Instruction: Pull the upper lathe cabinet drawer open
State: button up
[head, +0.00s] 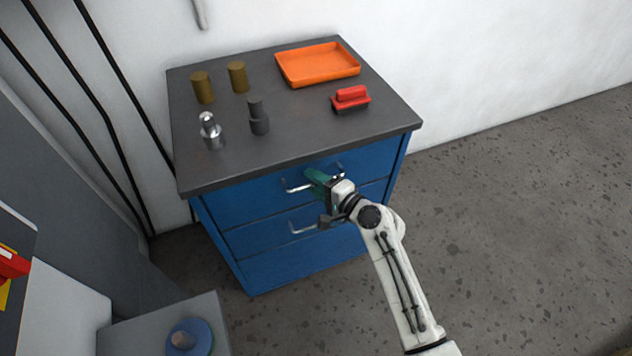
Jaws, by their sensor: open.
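The blue lathe cabinet (234,244) stands against the white wall and has a dark grey top. Its upper drawer (255,200) looks flush with the cabinet front. The upper drawer's silver bar handle (296,189) shows on both sides of my gripper, which covers its middle. My gripper (316,180) is open at this handle, with its green finger part against or just in front of it. I cannot tell whether the handle is between the fingers. A lower drawer handle (302,230) is partly hidden by my gripper.
On the cabinet top are an orange tray (318,65), a red brush (351,98), two brass cylinders (203,88), a silver part (211,131) and a dark grey part (258,118). A grey block with a blue ring (190,338) stands at lower left. Floor at right is clear.

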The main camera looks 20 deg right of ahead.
jog(key=shift+c, duration=0.2)
grip_shut()
dwell(0.4)
